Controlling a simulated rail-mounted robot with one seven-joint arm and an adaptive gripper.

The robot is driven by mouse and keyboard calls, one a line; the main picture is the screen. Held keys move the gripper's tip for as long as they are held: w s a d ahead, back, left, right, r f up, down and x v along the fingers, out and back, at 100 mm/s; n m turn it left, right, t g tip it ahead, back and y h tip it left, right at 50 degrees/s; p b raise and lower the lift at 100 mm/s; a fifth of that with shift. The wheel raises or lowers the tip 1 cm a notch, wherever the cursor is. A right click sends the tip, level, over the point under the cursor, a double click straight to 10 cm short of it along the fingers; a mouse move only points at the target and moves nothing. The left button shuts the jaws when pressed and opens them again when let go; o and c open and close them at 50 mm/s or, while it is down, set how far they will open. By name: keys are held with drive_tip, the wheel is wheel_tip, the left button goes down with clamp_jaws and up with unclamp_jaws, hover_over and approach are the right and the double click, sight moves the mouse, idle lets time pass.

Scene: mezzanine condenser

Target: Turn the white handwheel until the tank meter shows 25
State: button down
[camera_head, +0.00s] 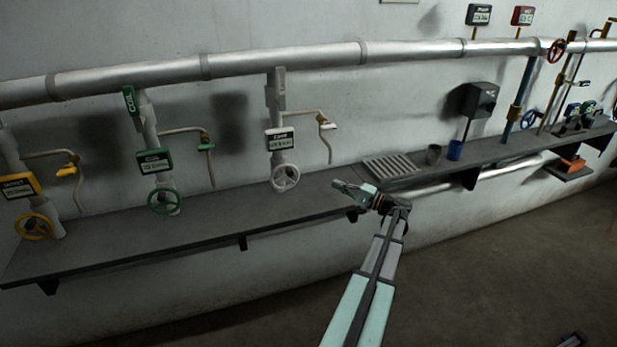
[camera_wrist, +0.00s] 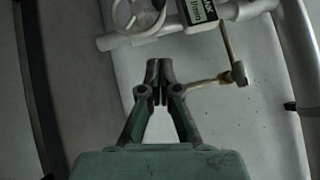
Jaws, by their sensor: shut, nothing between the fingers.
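The white handwheel (camera_head: 286,178) is mounted low on the white pipe branch, above the shelf. In the wrist view, part of the handwheel (camera_wrist: 138,34) shows at the top edge, cut off by the frame. A white-framed meter (camera_head: 280,139) sits above the wheel; its lettering is too small to read surely, and only part of this meter (camera_wrist: 200,10) shows in the wrist view. My gripper (camera_head: 337,184) is to the right of the wheel and apart from it. In the wrist view my gripper's fingertips (camera_wrist: 159,65) are together, empty, and below the wheel.
A green handwheel (camera_head: 164,201) and a yellow one (camera_head: 34,226) stand to the left. The grey shelf (camera_head: 230,217) runs below, with a slatted rack (camera_head: 392,167) and a blue cup (camera_head: 455,150) farther right.

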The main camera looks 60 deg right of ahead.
drive_tip(key=p, duration=0.4)
approach(287, 180)
wheel_tip(287, 180, up, 6)
drive_tip(key=w+d, duration=0.1)
drive_tip(key=d, duration=0.2)
drive_tip(key=shift+w+a+r+p, duration=0.1)
drive_tip(key=shift+w+a+p, duration=0.45)
drive_tip(key=shift+a, duration=0.3)
drive_tip(key=shift+w+a+p, duration=0.35)
drive_tip(key=shift+w+a, duration=0.25)
drive_tip(key=shift+a, duration=0.3)
